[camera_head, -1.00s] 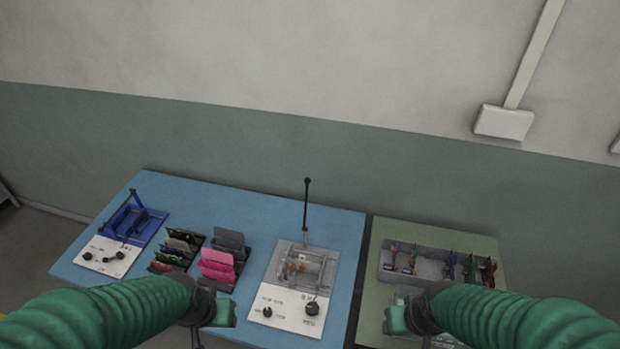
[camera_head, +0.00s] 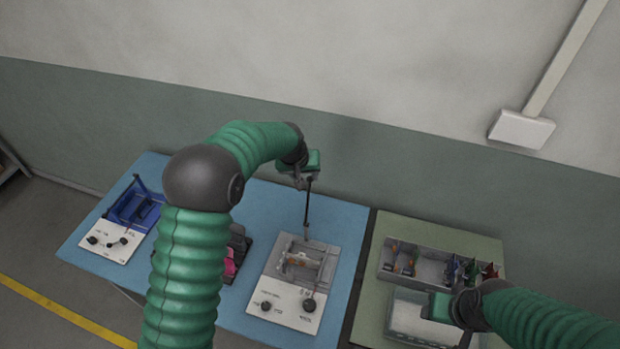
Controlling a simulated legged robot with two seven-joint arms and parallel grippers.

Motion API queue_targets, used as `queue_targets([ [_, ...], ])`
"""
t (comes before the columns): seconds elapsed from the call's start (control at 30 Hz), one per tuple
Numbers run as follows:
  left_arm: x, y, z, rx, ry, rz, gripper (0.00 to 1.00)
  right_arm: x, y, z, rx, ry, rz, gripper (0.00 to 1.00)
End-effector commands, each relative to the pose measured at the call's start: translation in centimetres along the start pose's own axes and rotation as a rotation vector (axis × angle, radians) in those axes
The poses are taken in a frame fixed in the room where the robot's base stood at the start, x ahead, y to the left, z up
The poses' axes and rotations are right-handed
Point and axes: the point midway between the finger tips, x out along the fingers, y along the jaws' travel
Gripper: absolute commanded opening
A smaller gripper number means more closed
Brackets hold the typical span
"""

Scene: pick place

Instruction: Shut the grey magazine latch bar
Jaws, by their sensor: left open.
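The grey magazine (camera_head: 303,262) sits on a white-fronted panel with two black knobs on the blue table. Its latch bar (camera_head: 308,205) stands upright at the magazine's back edge, a thin dark rod with its top end at my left gripper. My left gripper (camera_head: 306,178) is open at the top of the bar; whether it touches the bar I cannot tell. My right gripper (camera_head: 446,318) is low at the right, over a clear bin on the green table. Its fingers are too small and partly hidden to tell their state.
A blue fixture (camera_head: 136,208) with its own panel stands at the left of the blue table (camera_head: 338,215). Pink and dark cards (camera_head: 231,262) are partly hidden behind my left arm. A grey divided tray (camera_head: 430,266) and a clear bin (camera_head: 408,318) are on the green table (camera_head: 400,228).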

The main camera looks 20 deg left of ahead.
Motion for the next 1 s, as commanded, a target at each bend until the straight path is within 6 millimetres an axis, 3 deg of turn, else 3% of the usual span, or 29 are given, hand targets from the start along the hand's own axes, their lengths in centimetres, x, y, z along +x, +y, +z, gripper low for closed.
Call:
queue_targets([
  [0.13,3.5,0.2,0.1,0.002,-0.003,-0.001,0.42,-1.2,0.0,-0.3,0.000,0.001,0.000,0.50],
  [0.3,5.8,0.2,0.2,0.003,0.003,0.000,0.42,-1.7,0.0,-0.5,0.001,0.001,0.000,0.50],
  [0.63,6.9,-0.1,0.0,0.001,0.002,0.001,0.42,-1.7,0.0,-0.4,0.001,0.000,0.000,0.50],
  [0.97,6.7,-0.1,0.1,0.002,0.003,-0.001,0.01,-1.7,0.0,-0.4,0.000,0.001,0.000,0.50],
  [1.0,6.7,-0.1,0.1,0.001,0.004,-0.001,0.00,-1.7,0.0,-0.4,0.000,0.000,0.000,0.50],
])
